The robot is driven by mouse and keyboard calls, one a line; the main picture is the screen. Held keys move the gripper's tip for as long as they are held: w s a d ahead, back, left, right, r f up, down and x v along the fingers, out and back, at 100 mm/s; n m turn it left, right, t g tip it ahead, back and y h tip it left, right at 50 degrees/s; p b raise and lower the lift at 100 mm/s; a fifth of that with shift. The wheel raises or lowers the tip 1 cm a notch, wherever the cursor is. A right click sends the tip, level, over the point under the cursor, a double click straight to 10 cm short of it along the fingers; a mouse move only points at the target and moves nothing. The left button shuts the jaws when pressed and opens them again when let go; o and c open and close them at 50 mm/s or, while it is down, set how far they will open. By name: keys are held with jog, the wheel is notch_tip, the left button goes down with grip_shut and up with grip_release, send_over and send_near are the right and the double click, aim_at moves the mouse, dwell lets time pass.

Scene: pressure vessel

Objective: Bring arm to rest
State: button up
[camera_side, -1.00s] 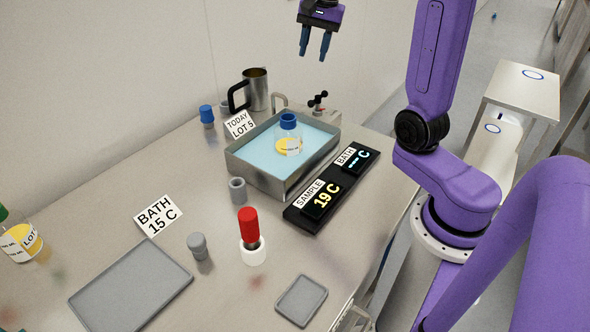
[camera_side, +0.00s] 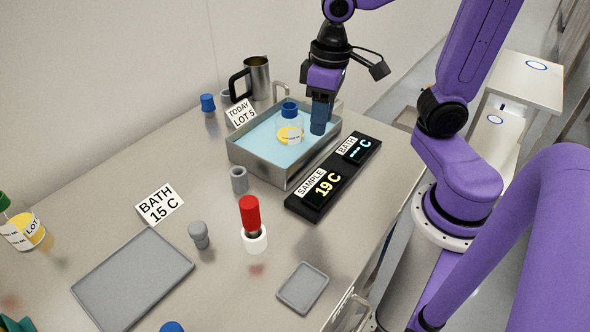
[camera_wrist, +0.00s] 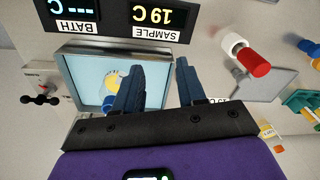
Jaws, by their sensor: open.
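My gripper (camera_side: 320,115) is purple with dark blue fingers. In the side view it hangs fingers-down over the right end of the water bath (camera_side: 243,160). In the wrist view the fingers (camera_wrist: 158,85) are apart with nothing between them. A blue-capped bottle with a yellow label (camera_side: 290,128) stands in the bath, left of the fingers; the wrist view shows it partly hidden behind the left finger. I cannot tell whether the fingertips are above the water or in it.
The display (camera_side: 326,196) in front of the bath reads SAMPLE 19 C and BATH dashes. A steel mug (camera_side: 258,80) stands behind the bath. A red-handled tool in a white holder (camera_side: 252,230), grey tray (camera_side: 130,275) and small tray (camera_side: 302,288) lie nearer.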

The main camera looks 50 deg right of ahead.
jog(key=s+f+n, duration=0.3)
jog(key=s+n, duration=0.6)
jog(key=s, duration=0.3)
jog(key=shift+a+f, duration=0.25)
jog(key=shift+a, duration=0.15)
